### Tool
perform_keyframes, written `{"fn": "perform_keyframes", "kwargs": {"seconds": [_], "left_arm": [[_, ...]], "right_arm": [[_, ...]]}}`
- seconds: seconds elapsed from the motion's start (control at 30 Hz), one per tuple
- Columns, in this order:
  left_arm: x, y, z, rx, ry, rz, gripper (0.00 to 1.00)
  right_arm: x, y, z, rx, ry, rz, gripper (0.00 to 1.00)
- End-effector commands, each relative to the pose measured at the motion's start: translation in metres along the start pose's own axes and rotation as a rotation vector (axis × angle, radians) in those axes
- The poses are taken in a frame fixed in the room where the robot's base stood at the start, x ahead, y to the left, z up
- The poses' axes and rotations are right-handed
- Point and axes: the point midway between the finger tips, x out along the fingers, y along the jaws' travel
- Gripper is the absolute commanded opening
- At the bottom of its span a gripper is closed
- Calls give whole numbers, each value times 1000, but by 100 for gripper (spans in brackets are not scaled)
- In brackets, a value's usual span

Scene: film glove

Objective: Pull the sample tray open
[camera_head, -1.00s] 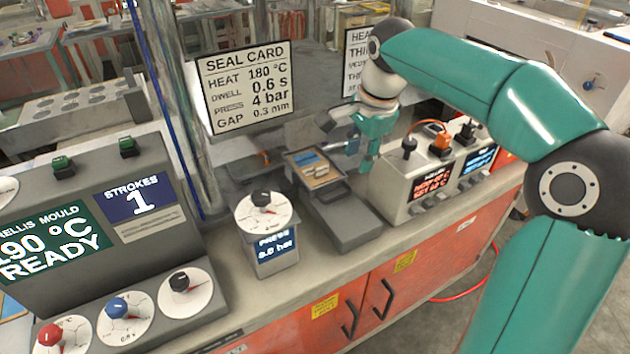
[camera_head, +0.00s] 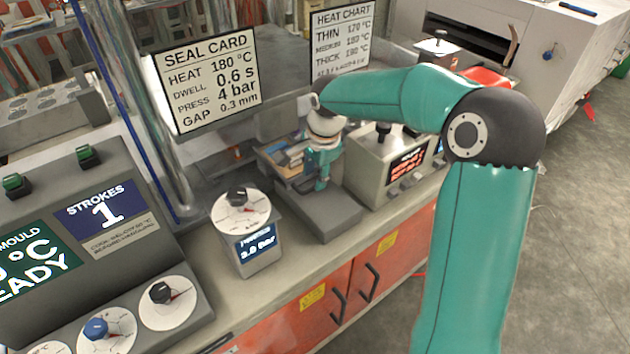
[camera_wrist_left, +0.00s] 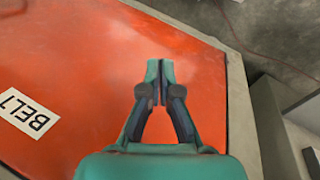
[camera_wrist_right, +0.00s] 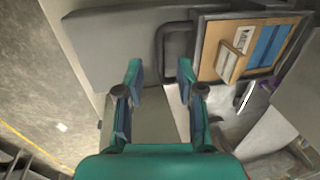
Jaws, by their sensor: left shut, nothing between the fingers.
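The sample tray (camera_head: 270,150) is in the head view, partly hidden behind my right gripper. In the right wrist view it is a dark-rimmed tray (camera_wrist_right: 199,42) with a tan floor, blue strips and pale pieces. Its dark grey loop handle (camera_wrist_right: 161,52) projects from its left side. My right gripper (camera_wrist_right: 166,80) is open, and the handle shows beyond and between its fingertips. I cannot tell the depth between them. In the head view the right gripper (camera_head: 318,182) is over the grey block in front of the tray. My left gripper (camera_wrist_left: 160,65) is shut and empty, away from the tray.
A grey block (camera_head: 325,215) stands in front of the tray. A press dial unit (camera_head: 250,228) is to its left and a grey control box (camera_head: 388,165) to its right. An orange panel (camera_wrist_left: 80,70) with a BELT label fills much of the left wrist view.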

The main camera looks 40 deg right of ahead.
Motion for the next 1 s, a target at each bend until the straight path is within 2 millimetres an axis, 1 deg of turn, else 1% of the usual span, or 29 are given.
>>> {"fn": "perform_keyframes", "kwargs": {"seconds": [0.03,0.1,0.23,0.4,0.63,0.8,0.87,1.0], "left_arm": [[-1,0,0,0,0,0,0],[-2,1,0,0,0,0,0],[-3,1,0,0,0,0,0],[-3,1,0,0,0,0,0],[-3,1,0,0,0,0,0],[-3,1,0,0,0,0,0],[-3,1,0,0,0,0,0],[-3,1,0,0,0,0,0]], "right_arm": [[9,1,0,0,-1,5,37],[19,1,0,0,0,4,37],[31,0,0,0,1,1,37],[38,0,0,0,0,0,37],[38,0,0,-1,0,0,37],[38,0,1,-1,0,0,9],[38,0,1,-1,0,0,0],[38,0,1,-1,0,0,0]]}}
